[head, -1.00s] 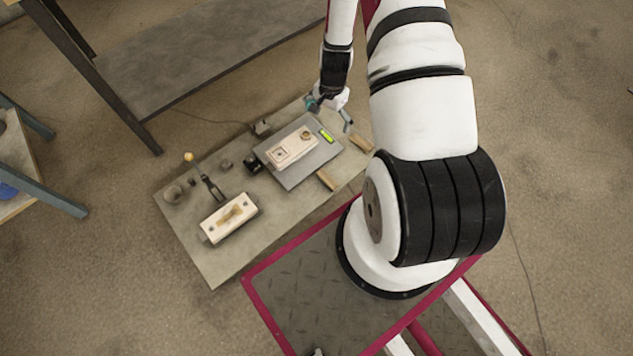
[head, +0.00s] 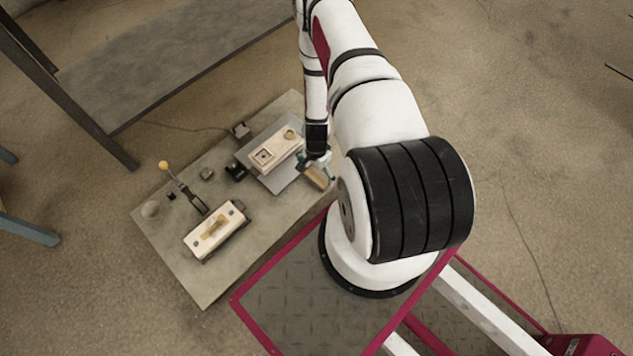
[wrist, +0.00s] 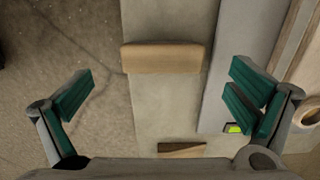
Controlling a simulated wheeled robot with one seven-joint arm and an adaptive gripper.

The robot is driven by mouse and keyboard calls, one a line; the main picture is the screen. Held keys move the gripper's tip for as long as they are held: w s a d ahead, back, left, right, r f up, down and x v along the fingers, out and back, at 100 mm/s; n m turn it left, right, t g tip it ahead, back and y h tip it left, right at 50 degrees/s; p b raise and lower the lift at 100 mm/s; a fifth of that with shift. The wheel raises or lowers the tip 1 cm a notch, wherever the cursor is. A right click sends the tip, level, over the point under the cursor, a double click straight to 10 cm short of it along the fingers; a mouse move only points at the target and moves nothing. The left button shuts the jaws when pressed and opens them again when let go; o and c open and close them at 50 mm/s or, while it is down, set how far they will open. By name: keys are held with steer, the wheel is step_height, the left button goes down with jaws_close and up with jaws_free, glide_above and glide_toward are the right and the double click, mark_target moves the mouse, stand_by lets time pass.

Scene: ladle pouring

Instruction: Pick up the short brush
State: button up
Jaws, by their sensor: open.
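Two wooden pieces lie on the board beside the grey plate; I cannot tell for certain which is the short brush. The larger one, a tan block (wrist: 165,57), lies crosswise in the wrist view, beyond the fingertips and between their lines. It also shows in the head view (head: 318,177), just below my gripper. The smaller brown piece (wrist: 182,149) is low in the wrist view, near the gripper body and partly hidden. My gripper (wrist: 160,92) is open and empty, with its teal fingers wide apart. In the head view my gripper (head: 317,160) hangs over the board's right end.
The grey plate (head: 287,175) carries a pale mould block (head: 275,150), close to the right finger in the wrist view. Another pale mould block (head: 215,230) and a yellow-knobbed handle (head: 165,166) lie further left. The board's (head: 205,285) front area is clear.

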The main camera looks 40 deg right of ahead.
mark_target(316, 178)
steer(key=shift+w+d+f+b, duration=0.1)
steer(key=shift+f+b, duration=0.75)
steer(key=shift+f, duration=0.65)
steer(key=shift+w+f+b, duration=0.1)
steer(key=shift+f+b, duration=0.7)
steer(key=shift+f, duration=0.65)
steer(key=shift+c, duration=0.6)
steer(key=shift+s, duration=0.1)
steer(key=c, duration=1.1)
